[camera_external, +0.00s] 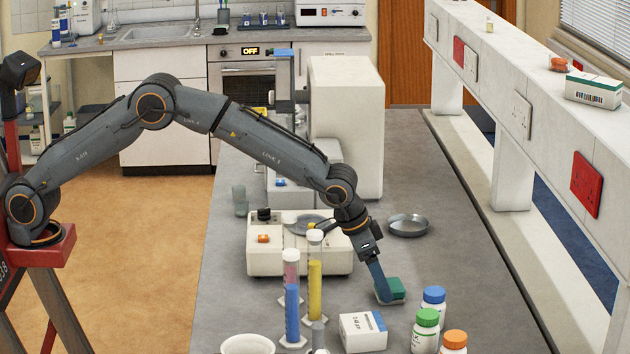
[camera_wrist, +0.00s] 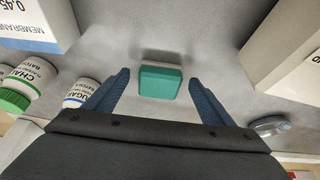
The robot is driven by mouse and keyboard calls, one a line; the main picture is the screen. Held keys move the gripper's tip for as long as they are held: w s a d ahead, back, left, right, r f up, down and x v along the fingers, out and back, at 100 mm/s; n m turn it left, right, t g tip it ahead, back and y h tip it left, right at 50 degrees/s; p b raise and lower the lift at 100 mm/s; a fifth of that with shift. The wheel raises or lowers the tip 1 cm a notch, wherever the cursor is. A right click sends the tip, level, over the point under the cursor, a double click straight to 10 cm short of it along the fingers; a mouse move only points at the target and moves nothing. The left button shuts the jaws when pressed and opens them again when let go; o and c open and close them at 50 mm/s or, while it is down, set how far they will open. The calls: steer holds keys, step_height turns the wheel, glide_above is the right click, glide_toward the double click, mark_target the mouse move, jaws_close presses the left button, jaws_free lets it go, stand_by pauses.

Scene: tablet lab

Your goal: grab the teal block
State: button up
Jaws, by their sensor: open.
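The teal block (camera_external: 396,289) lies on the grey bench top, beside the blue fingers of my gripper (camera_external: 382,285). In the wrist view the teal block (camera_wrist: 160,82) sits ahead of the gap between the two blue fingers of my gripper (camera_wrist: 162,88), roughly centred. The fingers are spread wide, one on each side of it in the picture, with space between each finger and the block. Nothing is held. In the external view the gripper partly covers the block's left side.
A white box (camera_external: 362,332) stands in front of the block, with bottles with blue (camera_external: 433,300), green (camera_external: 426,331) and orange (camera_external: 454,342) caps to its right. Tall cylinders (camera_external: 314,275) and a white instrument (camera_external: 270,259) are at left. A metal dish (camera_external: 408,226) lies behind.

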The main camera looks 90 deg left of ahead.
steer(key=shift+w+f, duration=0.2)
steer(key=shift+f, duration=0.35)
steer(key=c, duration=1.2)
steer(key=shift+o, duration=0.2)
steer(key=shift+r, duration=0.15)
